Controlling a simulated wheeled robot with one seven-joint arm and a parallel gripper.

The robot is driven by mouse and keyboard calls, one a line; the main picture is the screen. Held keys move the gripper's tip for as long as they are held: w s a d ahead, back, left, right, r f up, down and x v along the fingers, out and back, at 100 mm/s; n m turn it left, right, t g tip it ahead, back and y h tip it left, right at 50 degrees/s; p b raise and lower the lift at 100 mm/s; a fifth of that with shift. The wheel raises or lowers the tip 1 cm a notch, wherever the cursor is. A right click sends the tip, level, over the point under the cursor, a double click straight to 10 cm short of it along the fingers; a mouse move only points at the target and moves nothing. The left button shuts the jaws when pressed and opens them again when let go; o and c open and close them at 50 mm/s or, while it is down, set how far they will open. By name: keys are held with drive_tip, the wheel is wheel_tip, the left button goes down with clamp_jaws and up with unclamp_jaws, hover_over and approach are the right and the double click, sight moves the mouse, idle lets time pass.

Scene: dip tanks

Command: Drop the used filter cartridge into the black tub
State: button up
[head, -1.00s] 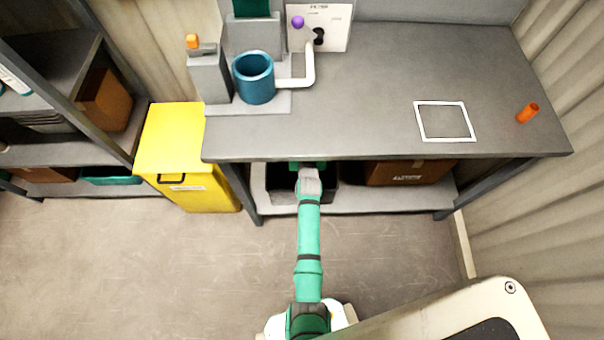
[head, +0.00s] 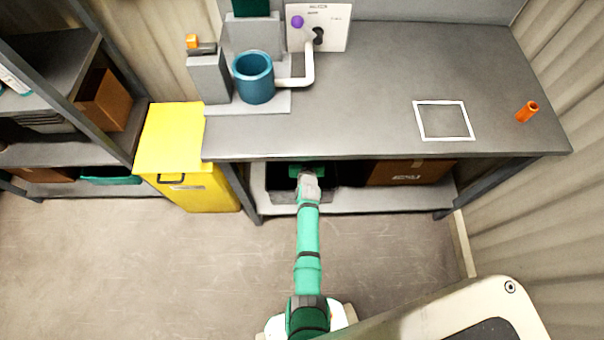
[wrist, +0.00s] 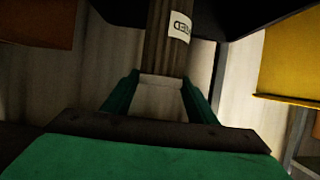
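The used filter cartridge (wrist: 166,40) is a dark brown cylinder with a white label whose letters partly show in the wrist view. My gripper (wrist: 160,80) has its green fingers on both sides of the pale end of the cartridge and appears shut on it. The black tub (head: 284,196) stands on the low shelf under the bench in the head view. My gripper (head: 308,172) is over it there, partly under the bench edge, and the cartridge is hidden. In the wrist view the tub (wrist: 265,20) shows as a black shape behind the cartridge; its inside cannot be seen.
A cardboard box (head: 405,172) stands on the low shelf right of the tub. A yellow bin (head: 185,150) stands left of the bench. The bench top (head: 380,75) is close above my gripper and holds a blue pot (head: 253,80) and an orange cylinder (head: 527,112).

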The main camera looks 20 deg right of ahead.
drive_tip(key=shift+o, duration=1.2)
drive_tip(key=v, duration=1)
drive_tip(key=shift+s+r, duration=0.2)
drive_tip(key=shift+s, duration=0.1)
drive_tip(key=shift+a, duration=0.15)
drive_tip(key=s+a+r+n+t+y, duration=0.1)
drive_tip(key=s+a+r, duration=0.3)
drive_tip(key=s, duration=0.6)
drive_tip(key=s+a+r+n+y, duration=0.1)
drive_tip(key=s+a+r, duration=0.1)
drive_tip(key=s+a, duration=0.6)
drive_tip(key=s+a+r+y, duration=0.1)
drive_tip(key=s+a+r, duration=0.1)
drive_tip(key=s+r, duration=0.6)
drive_tip(key=s+a+r+n+t, duration=0.1)
drive_tip(key=s+a+r, duration=0.1)
drive_tip(key=s+r, duration=0.7)
wheel_tip(320, 180, up, 2)
drive_tip(key=shift+s+a+r+y, duration=0.2)
drive_tip(key=shift+a+y, duration=0.15)
drive_tip(key=shift+y, duration=0.05)
